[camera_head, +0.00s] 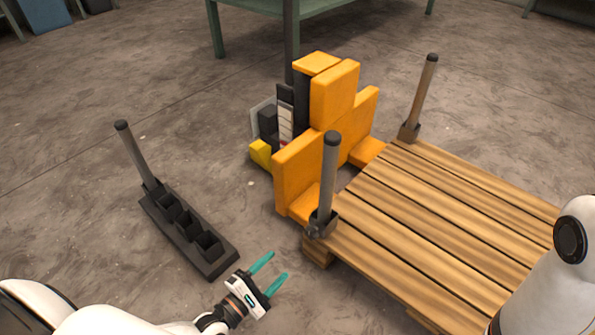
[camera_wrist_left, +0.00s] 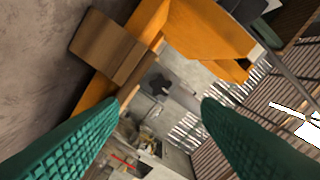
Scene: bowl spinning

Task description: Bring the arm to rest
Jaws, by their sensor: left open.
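My left gripper (camera_head: 279,265) is at the bottom centre of the head view, its two teal fingers apart with nothing between them. It is just right of the near end of a dark rack and in front of the wooden pallet, touching neither as far as I can see. In the left wrist view both fingers (camera_wrist_left: 160,104) are spread and empty, with orange blocks beyond. My left arm (camera_head: 105,320) stretches in from the bottom left. My right arm (camera_head: 548,270) shows as a white link at the right edge; its gripper is out of view.
The dark socketed rack (camera_head: 192,236) stands on the floor with one grey post (camera_head: 137,152) upright at its far end. The slatted pallet (camera_head: 440,215) has posts at two corners (camera_head: 329,175) (camera_head: 424,92). An orange machine (camera_head: 330,120) stands behind. Floor left of the rack is clear.

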